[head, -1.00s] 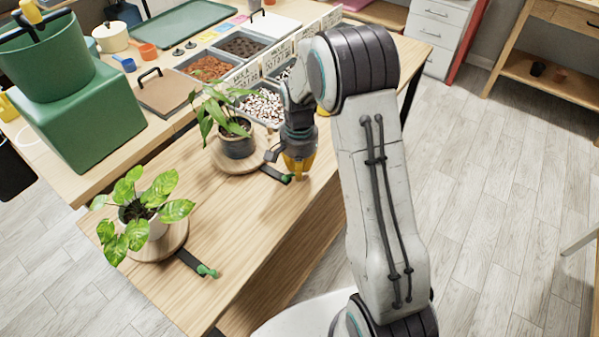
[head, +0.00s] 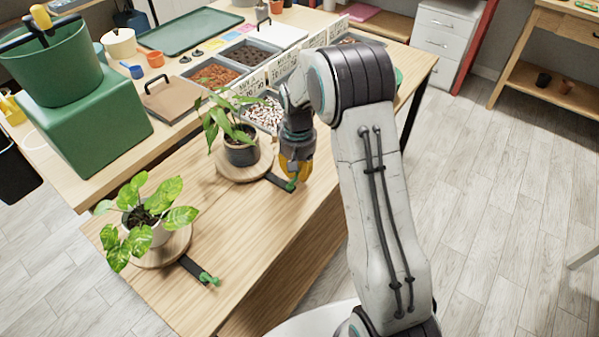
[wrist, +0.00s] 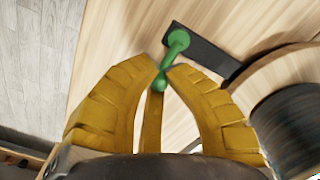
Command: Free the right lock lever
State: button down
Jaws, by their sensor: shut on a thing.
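The right lock lever is a small green handle (head: 291,185) at the end of a dark bar, beside the round wooden stand (head: 226,176) with the dark pot. In the wrist view the lever (wrist: 177,42) has a round knob over the dark bar, and its thin arm reaches down between my fingertips. My gripper (wrist: 160,80) is shut on the tip of that arm; in the head view my gripper (head: 298,174) is at the lever, and its fingers partly hide it. The other green lever (head: 208,279) sits on its own bar by the nearer stand (head: 168,250).
A leafy plant in a dark pot (head: 241,150) stands close to my gripper. A second plant (head: 145,222) stands nearer on the left. Trays of substrate (head: 213,75) and a green block (head: 95,135) stand behind. The table front is bare.

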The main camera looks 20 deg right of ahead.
jog(key=shift+f, duration=0.1)
dwell(0.4)
jog(key=c, duration=1.2)
grip_release()
notch_tip(320, 180, up, 12)
